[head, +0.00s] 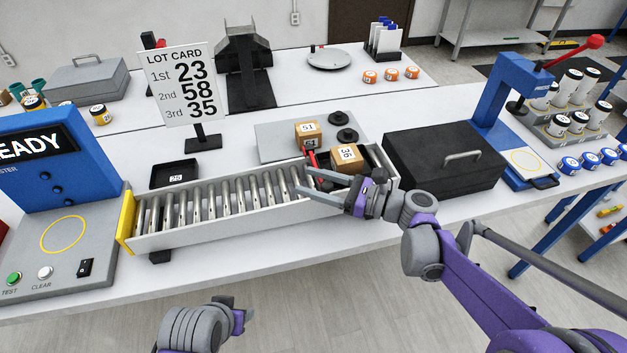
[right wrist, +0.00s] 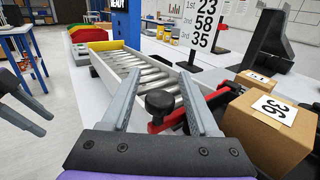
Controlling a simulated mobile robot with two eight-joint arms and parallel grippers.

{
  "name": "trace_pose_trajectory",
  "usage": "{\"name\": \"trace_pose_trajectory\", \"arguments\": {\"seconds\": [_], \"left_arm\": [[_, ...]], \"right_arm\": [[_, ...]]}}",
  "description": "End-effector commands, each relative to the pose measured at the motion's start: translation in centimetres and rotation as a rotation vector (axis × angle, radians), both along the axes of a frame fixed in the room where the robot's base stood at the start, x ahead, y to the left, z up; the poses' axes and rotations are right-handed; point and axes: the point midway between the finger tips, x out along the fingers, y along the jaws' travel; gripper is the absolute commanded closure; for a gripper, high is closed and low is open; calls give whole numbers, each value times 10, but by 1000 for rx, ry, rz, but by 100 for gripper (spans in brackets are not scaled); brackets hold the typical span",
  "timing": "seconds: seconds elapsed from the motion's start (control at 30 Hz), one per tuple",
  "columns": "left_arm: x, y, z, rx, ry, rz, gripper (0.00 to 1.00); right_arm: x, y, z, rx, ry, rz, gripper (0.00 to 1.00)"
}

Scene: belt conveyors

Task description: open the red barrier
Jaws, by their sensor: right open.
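The red barrier (head: 311,160) stands across the roller conveyor (head: 190,232), at its right part. In the right wrist view the barrier is a red bar (right wrist: 222,96) with a black round knob (right wrist: 160,102) at its near end. My right gripper (head: 304,182) is open, one finger on each side of the knob in the right wrist view (right wrist: 160,76). Whether a finger touches the bar I cannot tell. My left gripper (head: 243,312) is low in front of the table; its dark fingers (right wrist: 22,108) look apart at the left edge of the right wrist view.
A box marked 36 (head: 346,158) sits right behind the barrier, beside the right gripper. Boxes marked 51 and 61 (head: 308,135) are farther back. A black case (head: 440,160) stands to the right. The rollers left of the barrier are empty.

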Motion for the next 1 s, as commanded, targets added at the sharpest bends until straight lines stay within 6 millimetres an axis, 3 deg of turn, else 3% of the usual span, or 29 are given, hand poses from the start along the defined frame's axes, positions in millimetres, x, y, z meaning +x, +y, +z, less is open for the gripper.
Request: {"name": "trace_pose_trajectory", "arguments": {"seconds": [0.23,0.57,1.0], "left_arm": [[0,0,0,0,0,0,50],[0,0,0,0,0,0,50],[0,0,0,0,0,0,50]], "right_arm": [[0,0,0,0,0,0,41],[0,0,0,0,0,0,100],[0,0,0,0,0,0,100]]}}
